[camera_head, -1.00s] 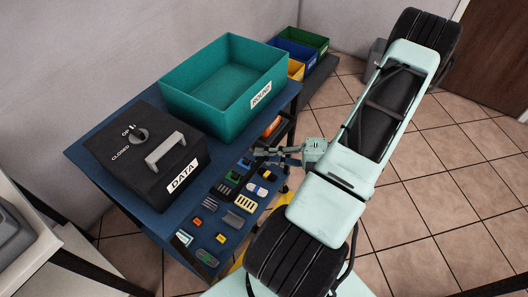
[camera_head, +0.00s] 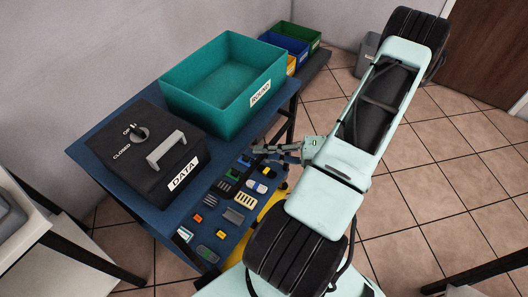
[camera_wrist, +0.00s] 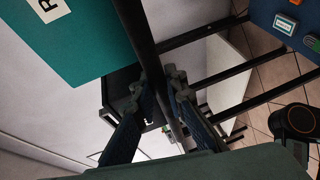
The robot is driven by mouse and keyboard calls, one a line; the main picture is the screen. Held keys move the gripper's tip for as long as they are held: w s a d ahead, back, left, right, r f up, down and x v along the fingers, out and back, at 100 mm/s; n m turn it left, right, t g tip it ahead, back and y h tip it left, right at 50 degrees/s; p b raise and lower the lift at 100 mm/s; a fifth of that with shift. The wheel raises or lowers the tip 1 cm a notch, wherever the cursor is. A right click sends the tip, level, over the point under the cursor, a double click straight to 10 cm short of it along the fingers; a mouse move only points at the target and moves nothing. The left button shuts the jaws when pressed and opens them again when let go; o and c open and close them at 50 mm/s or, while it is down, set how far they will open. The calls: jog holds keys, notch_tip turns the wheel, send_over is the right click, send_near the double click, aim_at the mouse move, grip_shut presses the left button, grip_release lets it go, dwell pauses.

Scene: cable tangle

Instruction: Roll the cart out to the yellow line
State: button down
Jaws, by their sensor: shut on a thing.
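The cart (camera_head: 112,122) is a dark blue flat top on black legs, left of my arm. It carries a teal bin (camera_head: 192,92) marked ROUND, a black box (camera_head: 150,178) marked DATA with a handle and a knob, and several small coloured parts. My gripper (camera_head: 258,151) is at the cart's right edge. In the wrist view my gripper (camera_wrist: 163,78) is shut on a black bar (camera_wrist: 137,25) of the cart that passes between its fingers. Part of the yellow line (camera_head: 268,206) shows on the floor by the cart's right edge; the rest is hidden.
Green, blue and yellow bins (camera_head: 289,47) stand on a dark low surface against the back wall. A grey bin (camera_head: 367,50) stands near the brown door (camera_head: 490,50). A white table (camera_head: 22,235) is close on the left. A dark edge shows at lower right. Tiled floor is clear at right.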

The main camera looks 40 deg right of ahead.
jog(key=c, duration=1.9)
grip_release()
jog(key=shift+c, duration=0.2)
jog(key=v, duration=1.2)
jog(key=shift+a+r, duration=0.1)
